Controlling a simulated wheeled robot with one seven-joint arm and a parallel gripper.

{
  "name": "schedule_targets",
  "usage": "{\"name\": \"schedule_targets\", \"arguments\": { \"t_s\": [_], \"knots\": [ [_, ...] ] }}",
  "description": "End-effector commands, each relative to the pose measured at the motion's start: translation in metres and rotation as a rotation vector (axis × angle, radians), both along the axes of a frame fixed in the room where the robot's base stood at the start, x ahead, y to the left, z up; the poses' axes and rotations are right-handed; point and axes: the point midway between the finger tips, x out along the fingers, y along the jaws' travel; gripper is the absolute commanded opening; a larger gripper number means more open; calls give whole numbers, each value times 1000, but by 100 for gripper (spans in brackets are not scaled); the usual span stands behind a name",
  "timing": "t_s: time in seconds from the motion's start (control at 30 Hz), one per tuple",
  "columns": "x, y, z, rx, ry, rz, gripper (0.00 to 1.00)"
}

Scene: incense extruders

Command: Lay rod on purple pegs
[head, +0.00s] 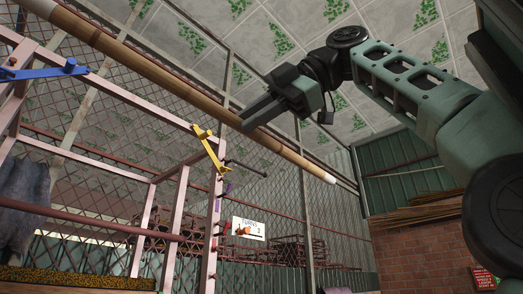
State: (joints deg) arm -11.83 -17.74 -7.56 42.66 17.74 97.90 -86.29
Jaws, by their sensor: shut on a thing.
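The rod (165,78) is a long brown bamboo pole with a white tip, running from the top left down to the right. My gripper (252,117) is shut on it, nearer its white-tipped end. The rod is held in the air, slanting above the pink frame. A small purple peg (227,189) shows on the frame's right post, below a yellow peg (207,148). The rod passes above both in the picture and looks apart from them. I cannot make out a matching purple peg on the left post.
The pink frame (213,225) also bears a blue peg (45,72) at upper left and a dark peg (246,167) near the yellow one. A white sign (248,229) is beside the right post. Mesh fencing stands behind; a brick wall (420,255) is at right.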

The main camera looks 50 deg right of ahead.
Motion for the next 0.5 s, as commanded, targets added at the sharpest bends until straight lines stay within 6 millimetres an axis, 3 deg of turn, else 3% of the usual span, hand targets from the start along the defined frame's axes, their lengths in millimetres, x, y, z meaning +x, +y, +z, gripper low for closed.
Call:
{"name": "schedule_targets", "arguments": {
  "t_s": [0.03,0.2,0.5],
  "knots": [
    [9,7,22,1,4,2,0],
    [39,29,50,1,6,0,0],
    [71,59,70,-7,0,1,0]
  ]
}}
